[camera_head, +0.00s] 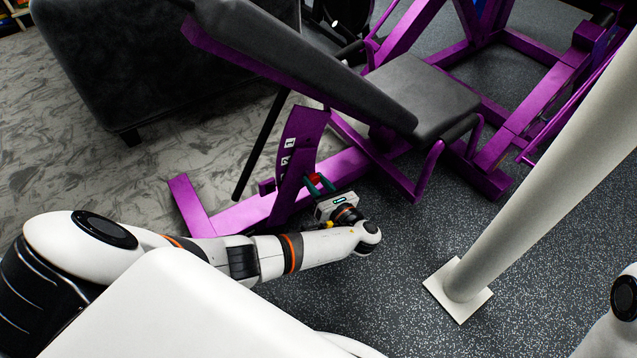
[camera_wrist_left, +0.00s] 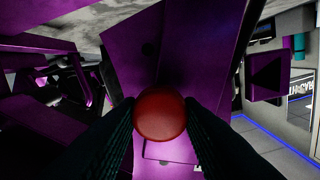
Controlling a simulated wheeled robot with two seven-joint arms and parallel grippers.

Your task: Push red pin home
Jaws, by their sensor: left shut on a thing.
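The red pin (camera_wrist_left: 160,114) shows as a round red knob in the middle of the left wrist view. In the head view it is a small red spot (camera_head: 314,177) at the purple upright (camera_head: 297,150) of the bench. My left gripper (camera_head: 321,184) reaches the upright from below right. Its two dark fingers are on either side of the red knob, shut on it. The knob is in front of the purple metal (camera_wrist_left: 190,45); the shaft behind it is hidden, so its depth in the upright cannot be told. My right gripper does not show.
The padded black bench (camera_head: 300,60) slopes above the upright, with a seat pad (camera_head: 425,100) to its right. A white post (camera_head: 540,190) stands on the speckled floor at the right. A dark upholstered block (camera_head: 150,65) is at the upper left. Open floor lies between gripper and post.

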